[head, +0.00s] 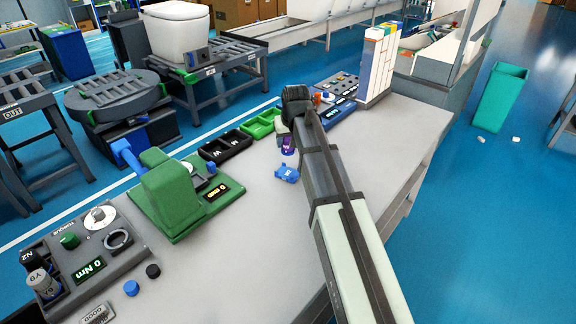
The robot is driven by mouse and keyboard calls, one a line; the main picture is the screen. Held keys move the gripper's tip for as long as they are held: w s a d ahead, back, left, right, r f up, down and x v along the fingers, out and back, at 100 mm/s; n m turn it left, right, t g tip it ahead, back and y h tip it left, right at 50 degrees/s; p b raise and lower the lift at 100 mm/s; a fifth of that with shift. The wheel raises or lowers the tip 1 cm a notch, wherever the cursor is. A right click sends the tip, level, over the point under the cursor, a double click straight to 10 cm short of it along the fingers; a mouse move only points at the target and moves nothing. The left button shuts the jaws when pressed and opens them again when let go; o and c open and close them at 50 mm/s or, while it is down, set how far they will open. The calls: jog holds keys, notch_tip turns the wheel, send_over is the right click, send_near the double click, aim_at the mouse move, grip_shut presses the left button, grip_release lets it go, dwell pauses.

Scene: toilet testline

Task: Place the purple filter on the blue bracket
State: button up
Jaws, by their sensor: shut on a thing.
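The purple filter (287,142) shows as a small purple piece below the dark wrist of my arm, over the grey workbench. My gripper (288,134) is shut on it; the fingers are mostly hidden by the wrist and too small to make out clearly. The blue bracket (287,174) lies on the bench just below the filter in the picture, toward the near side. The filter and the bracket look apart, but the height of the filter above the bench is hard to tell.
Black bins (226,147) and green bins (262,124) line the bench's far edge. A green press-like device (170,193) stands left, with a torque station (95,255) nearer. Upright coloured boxes (377,62) stand at the far right. The bench (235,265) is clear around the bracket.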

jog(key=shift+f, duration=4.5)
jog(key=shift+f, duration=0.1)
jog(key=o, duration=1.1)
jog(key=shift+c, duration=0.2)
jog(key=v, duration=1.2)
jog(key=shift+d, duration=0.15)
